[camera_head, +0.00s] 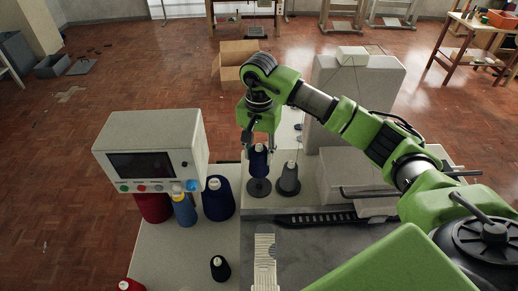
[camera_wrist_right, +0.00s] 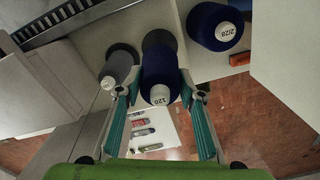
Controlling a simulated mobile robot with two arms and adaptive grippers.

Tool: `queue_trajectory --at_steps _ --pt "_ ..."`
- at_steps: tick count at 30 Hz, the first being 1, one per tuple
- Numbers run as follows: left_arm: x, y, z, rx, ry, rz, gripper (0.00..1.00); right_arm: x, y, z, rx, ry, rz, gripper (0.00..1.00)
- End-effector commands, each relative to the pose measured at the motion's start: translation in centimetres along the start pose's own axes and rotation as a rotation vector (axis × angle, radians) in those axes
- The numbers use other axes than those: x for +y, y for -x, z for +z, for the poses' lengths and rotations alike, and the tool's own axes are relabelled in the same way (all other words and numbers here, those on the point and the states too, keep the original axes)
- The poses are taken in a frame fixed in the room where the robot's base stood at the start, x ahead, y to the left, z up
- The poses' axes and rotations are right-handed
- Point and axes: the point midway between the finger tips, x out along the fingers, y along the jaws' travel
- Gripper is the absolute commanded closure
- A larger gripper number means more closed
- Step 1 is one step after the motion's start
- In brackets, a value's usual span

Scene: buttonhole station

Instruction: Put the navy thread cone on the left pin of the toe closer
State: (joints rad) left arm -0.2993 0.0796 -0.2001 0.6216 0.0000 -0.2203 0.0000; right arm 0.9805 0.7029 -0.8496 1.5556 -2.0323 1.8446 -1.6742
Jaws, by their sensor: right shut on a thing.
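My right gripper (camera_head: 260,146) points down and is shut on a navy thread cone (camera_head: 259,162). The cone is upright over the left dark disc (camera_head: 258,188) of the toe closer; whether its base touches the disc is unclear. The left pin is hidden by the cone. In the right wrist view the cone (camera_wrist_right: 160,70), with a white top marked 120, is between the two teal-padded fingers (camera_wrist_right: 162,98). A grey cone (camera_head: 288,178) stands on the neighbouring disc, just right of the held cone; it also shows in the wrist view (camera_wrist_right: 120,67). My left gripper is out of view.
A larger navy cone (camera_head: 218,200) stands left of the disc, beside blue (camera_head: 184,210) and red (camera_head: 152,208) cones under a control box (camera_head: 150,150). A small black cone (camera_head: 220,268) stands nearer. A tall pale housing (camera_head: 355,100) rises behind right.

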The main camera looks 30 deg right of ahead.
Motion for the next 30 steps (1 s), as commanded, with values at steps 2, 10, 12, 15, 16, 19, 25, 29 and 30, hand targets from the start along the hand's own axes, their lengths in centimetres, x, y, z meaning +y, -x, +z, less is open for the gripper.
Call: queue_trajectory --at_steps 2,10,12,15,16,19,25,29,30 --pt "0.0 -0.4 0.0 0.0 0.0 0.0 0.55 0.0 -0.8 0.0 0.0 0.0 0.001 0.89" --pt "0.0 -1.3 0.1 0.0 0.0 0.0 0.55 0.1 -3.0 0.0 0.0 -0.001 0.001 0.89" --pt "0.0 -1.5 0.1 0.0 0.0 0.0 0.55 0.1 -3.6 0.0 -0.001 -0.001 0.001 0.89" --pt "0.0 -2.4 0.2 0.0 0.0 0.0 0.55 0.0 -4.5 0.0 0.001 -0.001 0.0 0.89" --pt "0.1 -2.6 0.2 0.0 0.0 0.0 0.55 0.0 -4.8 0.0 0.001 -0.001 0.0 0.89" --pt "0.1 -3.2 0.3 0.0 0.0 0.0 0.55 0.0 -5.4 0.0 0.001 -0.001 0.0 0.89" --pt "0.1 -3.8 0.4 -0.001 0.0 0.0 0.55 0.0 -6.1 0.0 0.001 -0.001 0.0 0.89" --pt "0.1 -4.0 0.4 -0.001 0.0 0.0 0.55 0.0 -6.3 0.0 0.001 -0.001 0.0 0.89" --pt "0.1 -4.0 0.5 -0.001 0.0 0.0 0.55 0.0 -6.3 0.0 0.001 -0.001 0.0 0.89"
